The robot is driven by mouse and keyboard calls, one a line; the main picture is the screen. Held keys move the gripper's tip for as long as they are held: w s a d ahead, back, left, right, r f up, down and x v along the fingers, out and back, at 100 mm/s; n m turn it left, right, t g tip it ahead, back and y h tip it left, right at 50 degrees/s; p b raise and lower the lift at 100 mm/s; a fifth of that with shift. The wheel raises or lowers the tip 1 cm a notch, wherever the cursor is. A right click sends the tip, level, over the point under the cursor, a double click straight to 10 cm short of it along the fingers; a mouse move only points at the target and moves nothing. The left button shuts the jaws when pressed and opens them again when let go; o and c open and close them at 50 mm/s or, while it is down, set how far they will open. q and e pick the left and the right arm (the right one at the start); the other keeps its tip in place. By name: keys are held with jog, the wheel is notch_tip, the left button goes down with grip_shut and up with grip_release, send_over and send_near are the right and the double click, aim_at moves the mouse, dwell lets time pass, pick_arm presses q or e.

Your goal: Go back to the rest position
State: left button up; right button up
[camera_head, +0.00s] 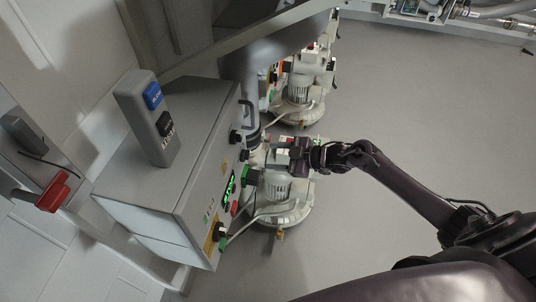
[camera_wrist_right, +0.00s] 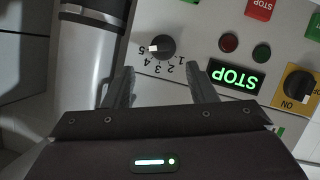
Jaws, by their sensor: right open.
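My right gripper (camera_head: 278,158) is open and empty, to the right of the grey control box (camera_head: 140,185), with its arm coming in from the right. In the right wrist view, its two fingers (camera_wrist_right: 162,88) are spread below the black numbered knob (camera_wrist_right: 162,47), apart from each other with nothing between them. The knob's white mark points left, near the 5. A lit green STOP display (camera_wrist_right: 235,77) is right of the fingers. Whether the fingertips touch the panel cannot be told. My left gripper is not in view.
A yellow-backed switch (camera_wrist_right: 298,88) and a red button (camera_wrist_right: 228,42) are on the panel. A pendant box with a blue button (camera_head: 153,96) sits on the control box. Blower machines (camera_head: 300,88) stand behind. A red handle (camera_head: 52,192) is at left. The grey floor (camera_head: 400,110) at right is open.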

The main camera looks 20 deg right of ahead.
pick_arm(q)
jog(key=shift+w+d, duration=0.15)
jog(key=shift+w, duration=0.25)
